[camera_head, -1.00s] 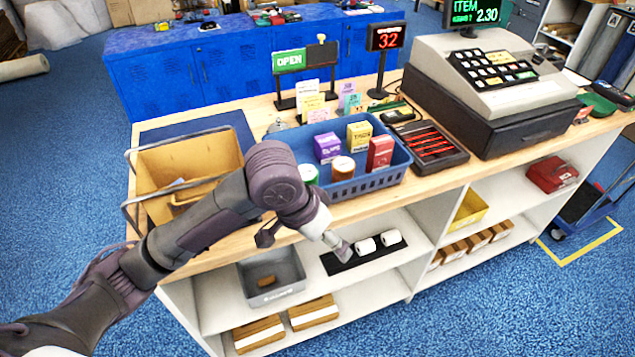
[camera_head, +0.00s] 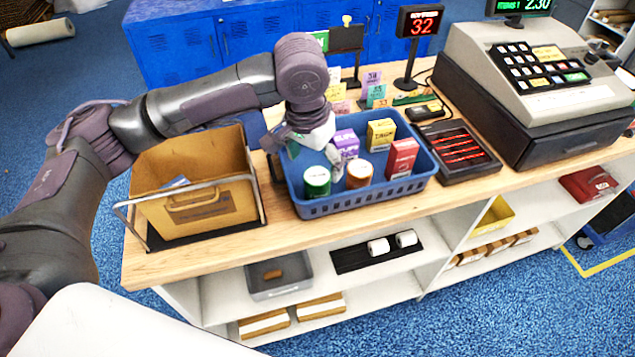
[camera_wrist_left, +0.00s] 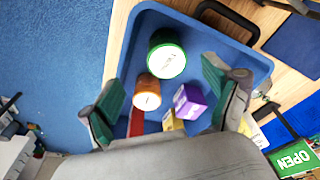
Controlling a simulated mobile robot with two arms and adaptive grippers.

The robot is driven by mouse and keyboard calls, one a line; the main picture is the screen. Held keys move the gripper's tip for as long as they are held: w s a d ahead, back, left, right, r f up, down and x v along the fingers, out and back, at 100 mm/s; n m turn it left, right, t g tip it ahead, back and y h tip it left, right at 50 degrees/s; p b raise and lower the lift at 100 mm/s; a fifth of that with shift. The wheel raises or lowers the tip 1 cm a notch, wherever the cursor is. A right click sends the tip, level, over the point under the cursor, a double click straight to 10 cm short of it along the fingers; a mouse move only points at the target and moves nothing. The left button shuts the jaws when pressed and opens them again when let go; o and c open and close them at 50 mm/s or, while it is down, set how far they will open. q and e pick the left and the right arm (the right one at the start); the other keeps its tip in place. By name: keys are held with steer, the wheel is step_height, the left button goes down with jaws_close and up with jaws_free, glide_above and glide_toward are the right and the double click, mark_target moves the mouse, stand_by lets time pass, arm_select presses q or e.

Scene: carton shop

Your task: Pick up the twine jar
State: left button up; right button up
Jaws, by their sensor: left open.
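A green jar with a pale lid (camera_head: 316,182) and an orange-brown jar with a pale lid (camera_head: 359,175) stand in the blue basket (camera_head: 372,199) on the counter. Their labels are too small to tell which holds twine. In the left wrist view, the green jar (camera_wrist_left: 166,57) is farther up than the orange-brown jar (camera_wrist_left: 147,92). My left gripper (camera_head: 284,146) is over the basket's left back part, behind the green jar. In the wrist view its fingers (camera_wrist_left: 163,80) are spread wide, with both jars below between them and nothing held. My right gripper is not in view.
The basket also holds a purple box (camera_head: 346,143), a yellow box (camera_head: 380,134) and a red box (camera_head: 402,158). A tan box in a wire stand (camera_head: 212,205) is left of the basket. A black pen tray (camera_head: 482,173) and cash register (camera_head: 540,75) are right.

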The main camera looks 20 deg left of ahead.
mark_target(316, 177)
arm_select(q)
steer(key=shift+w+f, duration=0.2)
steer(key=shift+f, duration=0.4)
steer(key=shift+w+f, duration=0.15)
steer(key=shift+f, duration=0.45)
steer(key=shift+w+f, duration=0.15)
steer(key=shift+f, duration=0.4)
steer(key=f, duration=0.1)
steer(key=f+p, duration=0.1)
steer(key=f, duration=0.1)
steer(key=shift+w+a+f, duration=0.15)
steer(key=shift+w+f, duration=0.05)
steer(key=shift+w, duration=0.2)
steer(key=shift+w+f, duration=0.15)
steer(key=shift+f, duration=0.45)
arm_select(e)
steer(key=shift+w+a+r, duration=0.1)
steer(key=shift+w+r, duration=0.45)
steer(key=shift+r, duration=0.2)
arm_select(q)
steer(key=c, duration=1.3)
steer(key=shift+r, duration=0.1)
steer(key=shift+c, duration=0.2)
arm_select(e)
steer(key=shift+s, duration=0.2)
arm_select(q)
steer(key=shift+r, duration=0.1)
